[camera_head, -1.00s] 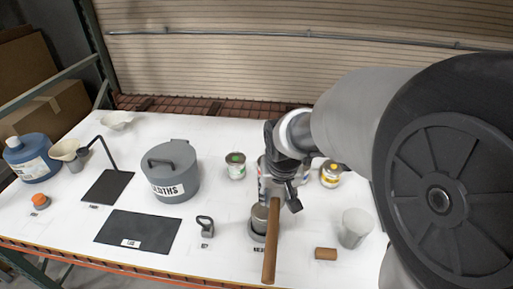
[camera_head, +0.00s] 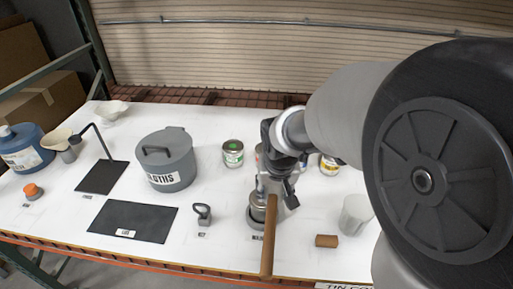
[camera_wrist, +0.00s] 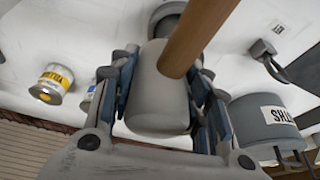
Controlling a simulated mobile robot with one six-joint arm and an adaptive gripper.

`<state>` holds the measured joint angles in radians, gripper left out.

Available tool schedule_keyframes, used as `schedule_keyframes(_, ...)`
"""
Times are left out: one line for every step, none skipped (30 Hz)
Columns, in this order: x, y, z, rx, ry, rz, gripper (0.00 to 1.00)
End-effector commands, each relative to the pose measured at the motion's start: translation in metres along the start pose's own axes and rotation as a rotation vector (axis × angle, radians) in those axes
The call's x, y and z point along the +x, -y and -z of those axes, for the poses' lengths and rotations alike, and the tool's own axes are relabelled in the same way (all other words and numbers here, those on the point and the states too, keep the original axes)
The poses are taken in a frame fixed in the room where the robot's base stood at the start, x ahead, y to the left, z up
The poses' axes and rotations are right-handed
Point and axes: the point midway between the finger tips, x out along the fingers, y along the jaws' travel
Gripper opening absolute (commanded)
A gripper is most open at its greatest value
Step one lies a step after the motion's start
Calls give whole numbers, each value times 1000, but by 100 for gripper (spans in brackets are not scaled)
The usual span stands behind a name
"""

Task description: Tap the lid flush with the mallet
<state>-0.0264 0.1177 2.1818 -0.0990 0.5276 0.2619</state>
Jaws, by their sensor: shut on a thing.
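My gripper (camera_head: 277,187) is shut on the mallet. In the wrist view the mallet's pale grey head (camera_wrist: 158,92) sits between the blue-padded fingers. Its brown wooden handle (camera_head: 268,240) points toward the table's front edge in the head view. A metal tin (camera_head: 257,207) stands in a dark round holder (camera_head: 254,222) just behind the handle, under my gripper. The wrist view shows a dark round rim (camera_wrist: 165,14) beyond the mallet head, partly covered by it and the handle. The lid is hidden or too small to make out, and I cannot tell whether the mallet touches the tin.
A brown cylinder (camera_head: 327,241) lies in front. A lidded grey bin (camera_head: 170,170), dark mat (camera_head: 132,223) and handled tool (camera_head: 202,214) are left.

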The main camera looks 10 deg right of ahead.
Motion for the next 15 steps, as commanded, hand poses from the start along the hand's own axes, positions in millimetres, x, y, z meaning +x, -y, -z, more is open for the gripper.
schedule_keyframes(0,0,1,0,-2,0,6)
schedule_keyframes(0,0,0,0,-2,0,6)
schedule_keyframes(3,0,-1,0,-1,0,6)
schedule_keyframes(6,0,-2,0,-1,0,6)
schedule_keyframes(10,0,-3,0,-1,0,6)
schedule_keyframes(16,0,-5,0,0,0,6)
schedule_keyframes(20,0,-7,0,1,0,6)
schedule_keyframes(25,0,-9,0,1,0,6)
schedule_keyframes(31,0,-10,0,1,0,6)
schedule_keyframes(26,0,-8,0,0,0,6)
schedule_keyframes(24,0,-8,0,0,0,0)
schedule_keyframes(24,0,-8,0,0,0,0)
schedule_keyframes(23,0,-8,0,-1,0,0)
schedule_keyframes(23,0,-7,0,-1,0,0)
schedule_keyframes(21,0,-7,0,-1,0,0)
